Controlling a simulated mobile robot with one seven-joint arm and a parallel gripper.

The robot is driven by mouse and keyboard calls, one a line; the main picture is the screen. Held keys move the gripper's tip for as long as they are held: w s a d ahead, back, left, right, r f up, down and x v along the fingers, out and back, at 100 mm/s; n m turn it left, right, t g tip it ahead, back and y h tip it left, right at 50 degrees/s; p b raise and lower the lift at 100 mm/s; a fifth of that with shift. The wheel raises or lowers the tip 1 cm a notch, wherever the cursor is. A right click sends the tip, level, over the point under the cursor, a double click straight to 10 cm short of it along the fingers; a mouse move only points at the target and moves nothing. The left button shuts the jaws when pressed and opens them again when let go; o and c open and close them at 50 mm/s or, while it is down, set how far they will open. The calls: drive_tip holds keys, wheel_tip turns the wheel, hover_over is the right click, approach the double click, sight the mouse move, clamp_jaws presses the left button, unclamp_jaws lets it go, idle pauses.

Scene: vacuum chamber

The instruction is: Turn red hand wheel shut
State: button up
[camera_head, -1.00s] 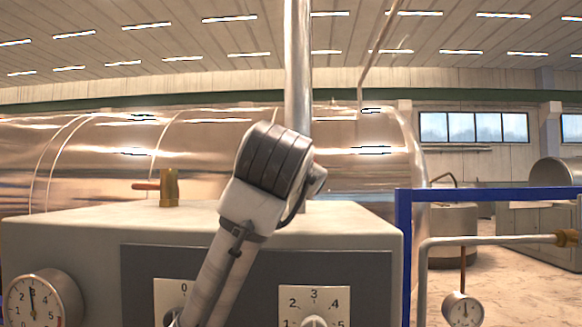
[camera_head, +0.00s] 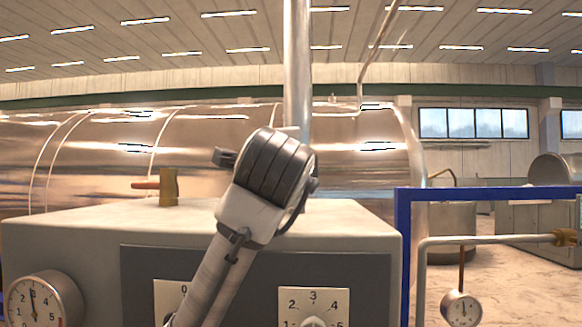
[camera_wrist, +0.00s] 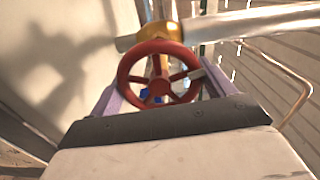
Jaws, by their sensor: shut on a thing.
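The red hand wheel (camera_wrist: 133,65) shows in the wrist view, in front of a brass valve body (camera_wrist: 160,32) on a silver pipe. My gripper (camera_wrist: 162,86) has a finger at the left and right sides of the wheel and is shut on it. The black gripper body covers the area below the wheel. In the head view I see neither the wheel nor my fingers.
A grey cabinet (camera_head: 70,240) with dials fills the front of the head view. A brass valve (camera_head: 169,188) stands on its top. A vertical pipe (camera_head: 298,70), a blue frame (camera_head: 404,250) and a large steel tank (camera_head: 210,140) are nearby.

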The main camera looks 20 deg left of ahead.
drive_tip(key=shift+m, duration=1.3)
drive_tip(key=shift+f, duration=0.1)
drive_tip(key=o, duration=0.9)
drive_tip(key=shift+d, duration=0.1)
drive_tip(key=b+v, duration=0.5)
drive_tip(key=v, duration=0.8)
drive_tip(key=shift+s, duration=0.4)
